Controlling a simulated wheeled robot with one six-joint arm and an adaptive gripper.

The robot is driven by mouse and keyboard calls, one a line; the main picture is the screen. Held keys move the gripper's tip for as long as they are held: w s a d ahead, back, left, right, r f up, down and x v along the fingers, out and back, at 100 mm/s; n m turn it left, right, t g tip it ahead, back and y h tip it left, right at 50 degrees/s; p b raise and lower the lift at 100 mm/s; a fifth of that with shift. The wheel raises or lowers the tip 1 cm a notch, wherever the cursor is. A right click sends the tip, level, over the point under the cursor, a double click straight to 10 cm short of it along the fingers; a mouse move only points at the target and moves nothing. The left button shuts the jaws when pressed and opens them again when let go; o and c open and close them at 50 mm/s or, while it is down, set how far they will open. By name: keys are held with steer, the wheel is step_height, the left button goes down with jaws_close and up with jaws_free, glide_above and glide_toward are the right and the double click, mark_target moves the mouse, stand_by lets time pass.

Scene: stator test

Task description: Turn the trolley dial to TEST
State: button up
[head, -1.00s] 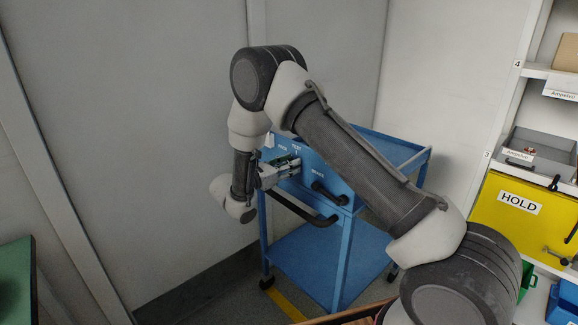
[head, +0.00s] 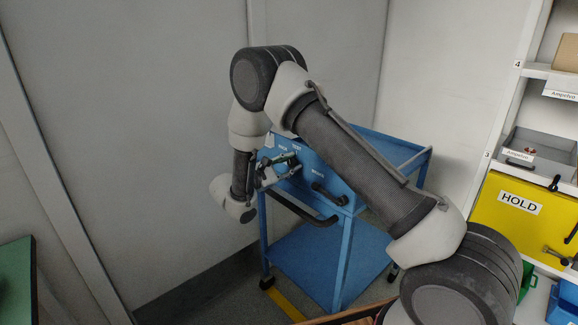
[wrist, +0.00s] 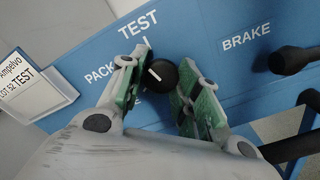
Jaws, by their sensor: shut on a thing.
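The black dial (wrist: 163,78) is on the blue trolley's front panel, between my fingers in the wrist view. My gripper (wrist: 158,70) is shut on the dial, with a green-padded finger on either side. In the head view my gripper (head: 281,166) is at the trolley (head: 345,176) panel, and it hides the dial.
A BRAKE label (wrist: 246,37) and black handles (wrist: 295,60) are to the right of the dial. A white tag (wrist: 32,88) reading TEST is at the left. Shelving with a yellow HOLD panel (head: 519,202) stands at the right. A grey wall is behind the trolley.

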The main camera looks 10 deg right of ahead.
steer(key=shift+m, duration=1.6)
steer(key=o, duration=1)
steer(key=v, duration=1.2)
